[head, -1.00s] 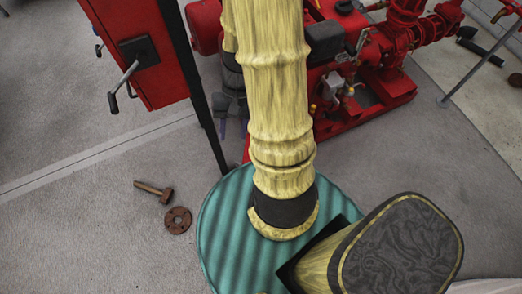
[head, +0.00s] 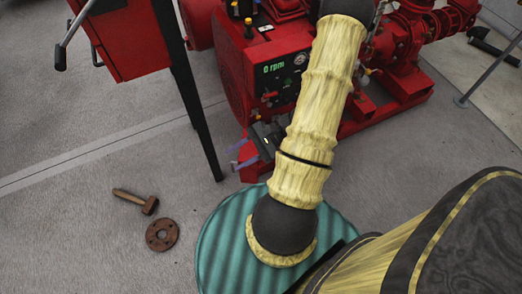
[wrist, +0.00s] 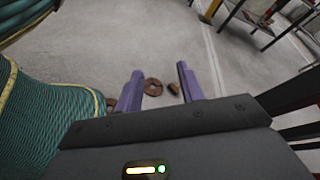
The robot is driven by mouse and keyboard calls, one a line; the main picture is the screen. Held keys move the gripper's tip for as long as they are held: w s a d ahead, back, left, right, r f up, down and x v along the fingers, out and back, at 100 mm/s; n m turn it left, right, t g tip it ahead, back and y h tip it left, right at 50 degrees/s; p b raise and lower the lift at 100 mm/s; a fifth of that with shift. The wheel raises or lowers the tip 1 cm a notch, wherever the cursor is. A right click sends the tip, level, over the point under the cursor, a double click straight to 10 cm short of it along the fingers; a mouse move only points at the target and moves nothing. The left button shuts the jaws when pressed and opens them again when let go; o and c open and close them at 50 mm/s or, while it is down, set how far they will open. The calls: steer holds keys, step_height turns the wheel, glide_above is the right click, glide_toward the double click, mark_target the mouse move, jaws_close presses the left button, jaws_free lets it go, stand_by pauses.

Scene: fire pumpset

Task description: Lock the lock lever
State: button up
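A lever with a grey shaft and black grip (head: 61,55) sticks out from the front of the red cabinet (head: 138,38) at the top left of the head view. I cannot tell for sure that it is the lock lever. Its upper end is cut off by the picture edge. My gripper (head: 234,158) is low beside the cabinet's black leg, to the right of and well apart from the lever. In the wrist view my gripper (wrist: 159,69) has its two purple fingers spread, with nothing between them. The lever is not identifiable in the wrist view.
A red pump engine (head: 262,75) with a "0 rpm" panel stands right behind my gripper. The black cabinet leg (head: 190,105) is close on its left. A rusty flange (head: 162,234) and a hammer-like piece (head: 136,200) lie on open grey floor at left.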

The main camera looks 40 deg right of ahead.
steer(key=d+f+m+t+h+b, duration=0.4)
steer(key=d+f+m+b, duration=0.3)
steer(key=f, duration=0.5)
steer(key=d+f+m+t+h+b, duration=0.5)
steer(key=d+f+m+b, duration=0.2)
steer(key=f+b, duration=0.3)
steer(key=d+f+m+t+h+b, duration=0.5)
steer(key=d+f+m+b, duration=0.2)
steer(key=f, duration=0.8)
steer(key=shift+d+m+b, duration=0.4)
steer(key=shift+m+b, duration=0.2)
steer(key=shift+b, duration=0.05)
steer(key=shift+w, duration=0.1)
steer(key=shift+w, duration=0.1)
steer(key=w+b, duration=0.3)
steer(key=w, duration=0.2)
steer(key=w+b, duration=0.2)
steer(key=w, duration=0.4)
steer(key=w+b, duration=0.3)
steer(key=w, duration=0.2)
steer(key=shift+w+d+f+b, duration=0.2)
steer(key=shift+d+b, duration=0.1)
steer(key=shift+d, duration=0.05)
steer(key=shift+w+r, duration=0.2)
steer(key=shift+w, duration=0.25)
